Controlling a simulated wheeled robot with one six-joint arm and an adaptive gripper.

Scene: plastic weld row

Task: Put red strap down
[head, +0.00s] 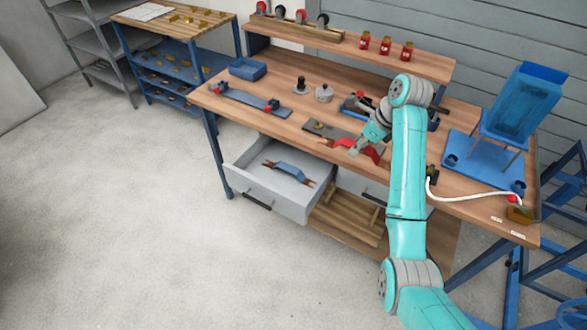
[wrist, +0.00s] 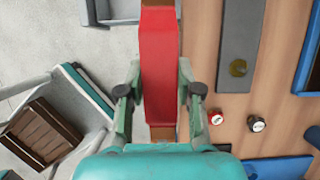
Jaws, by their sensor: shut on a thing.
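The red strap (head: 341,145) is at the bench's front edge in the head view, with its right part (head: 372,154) beyond my gripper (head: 357,148). In the wrist view the red strap (wrist: 160,65) runs lengthwise between both fingers of my gripper (wrist: 160,93), which is shut on it. Brown ends show at the strap's near end. The strap lies along the line between bench top and floor. I cannot tell whether it touches the wooden bench (head: 260,128).
An open drawer (head: 262,188) below holds a blue strap (head: 287,170). A grey plate with a brass knob (head: 318,126) lies behind the red strap. A blue fixture plate (head: 248,100) is at left, and a blue hopper (head: 522,100) on a stand is at right.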

